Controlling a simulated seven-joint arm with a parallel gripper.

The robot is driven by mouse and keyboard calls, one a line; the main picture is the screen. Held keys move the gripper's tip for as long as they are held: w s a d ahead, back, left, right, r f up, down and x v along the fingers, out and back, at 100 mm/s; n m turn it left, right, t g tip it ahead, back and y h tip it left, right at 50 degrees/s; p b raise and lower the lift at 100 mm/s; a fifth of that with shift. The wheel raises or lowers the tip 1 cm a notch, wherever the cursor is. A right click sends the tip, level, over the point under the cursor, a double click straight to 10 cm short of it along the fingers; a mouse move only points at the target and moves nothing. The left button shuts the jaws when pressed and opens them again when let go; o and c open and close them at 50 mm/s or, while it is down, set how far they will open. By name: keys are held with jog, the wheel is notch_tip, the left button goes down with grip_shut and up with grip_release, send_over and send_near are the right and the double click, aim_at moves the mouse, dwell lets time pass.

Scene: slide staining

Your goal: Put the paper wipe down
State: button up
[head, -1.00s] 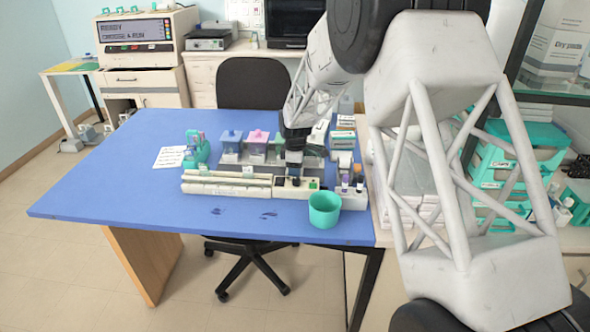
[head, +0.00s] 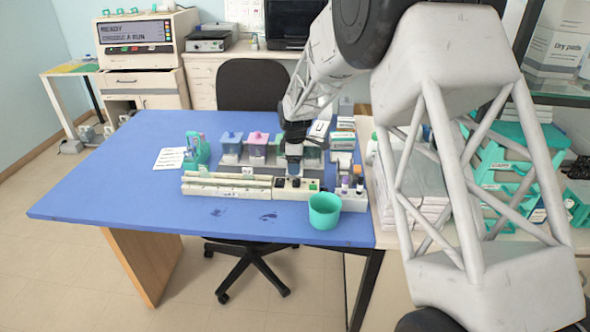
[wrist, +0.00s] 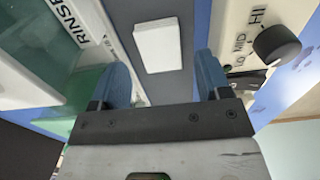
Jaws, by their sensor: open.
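A small white folded pad, which looks like the paper wipe (wrist: 157,45), lies flat on a grey surface (wrist: 183,85) in the wrist view. My gripper (wrist: 163,80) is open, with its two blue fingers apart. The wipe shows beyond the fingertips, between their lines, and appears clear of both. In the head view my gripper (head: 294,165) is low over the blue table, behind the long pale device and in front of the jar row. The wipe cannot be made out in the head view.
A container labelled RINSE (wrist: 80,45) is close at the left of the fingers, and a device with a black dial (wrist: 277,45) at the right. In the head view, lidded jars (head: 257,147) and a teal cup (head: 324,210) stand nearby. The table's left side (head: 110,180) is mostly clear.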

notch_tip(320, 180, up, 9)
dwell(0.4)
dwell(0.8)
jog(key=s+d+r+m, duration=0.3)
jog(key=s+d+r, duration=0.25)
jog(key=s, duration=0.25)
jog(key=s+d+r+m+t, duration=0.1)
jog(key=s+d+r+m, duration=0.25)
jog(key=s+d, duration=0.3)
jog(key=s+d+r+m, duration=0.2)
jog(key=s+d+r, duration=0.3)
jog(key=s, duration=0.4)
jog(key=s+d+f+m, duration=0.1)
jog(key=s+d+m, duration=0.2)
jog(key=s, duration=0.6)
jog(key=s+d+f+m+t, duration=0.1)
jog(key=s+d+m, duration=0.2)
jog(key=s, duration=0.7)
jog(key=s+d+f+m, duration=0.1)
jog(key=s+d+m, duration=0.2)
jog(key=s, duration=0.6)
jog(key=shift+s+f+m+t, duration=0.15)
jog(key=shift+s+m+t, duration=0.05)
jog(key=shift+m+t, duration=0.15)
